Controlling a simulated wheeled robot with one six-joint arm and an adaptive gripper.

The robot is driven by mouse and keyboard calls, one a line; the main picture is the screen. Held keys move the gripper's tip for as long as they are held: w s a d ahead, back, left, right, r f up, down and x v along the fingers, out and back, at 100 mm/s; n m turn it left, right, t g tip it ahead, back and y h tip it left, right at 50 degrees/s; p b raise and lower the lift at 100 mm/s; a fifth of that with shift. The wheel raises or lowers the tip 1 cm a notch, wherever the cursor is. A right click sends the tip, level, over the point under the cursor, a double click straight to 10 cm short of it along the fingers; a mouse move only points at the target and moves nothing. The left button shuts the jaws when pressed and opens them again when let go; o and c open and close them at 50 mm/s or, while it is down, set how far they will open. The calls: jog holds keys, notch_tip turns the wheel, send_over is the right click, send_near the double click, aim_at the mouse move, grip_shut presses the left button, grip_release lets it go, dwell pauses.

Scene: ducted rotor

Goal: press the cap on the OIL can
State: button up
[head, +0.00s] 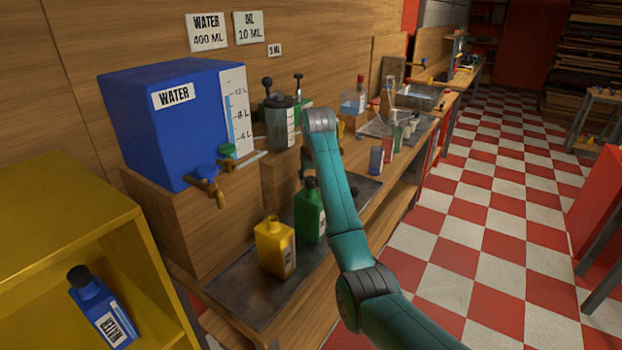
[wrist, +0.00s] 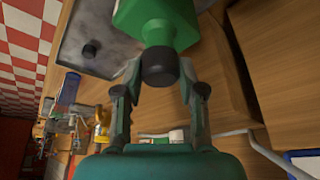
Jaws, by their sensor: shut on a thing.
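A green can (head: 310,214) with a black cap (wrist: 159,66) stands upright on the dark tray. It fills the top of the wrist view (wrist: 155,15). A small black piece (wrist: 90,49), perhaps a loose cap, lies on the tray in the wrist view. I cannot read which can is marked OIL.
A blue WATER tank (head: 165,125) with taps (head: 208,185) stands on a wooden block behind the dark tray (head: 225,292). A blue bottle (head: 97,305) is in the yellow shelf (head: 45,210).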

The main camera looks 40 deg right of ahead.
dwell(0.4)
jog(key=o, duration=1.3)
jog(key=shift+r, duration=0.1)
jog(key=shift+r, duration=3.45)
grip_shut()
jog(key=shift+f, duration=2.6)
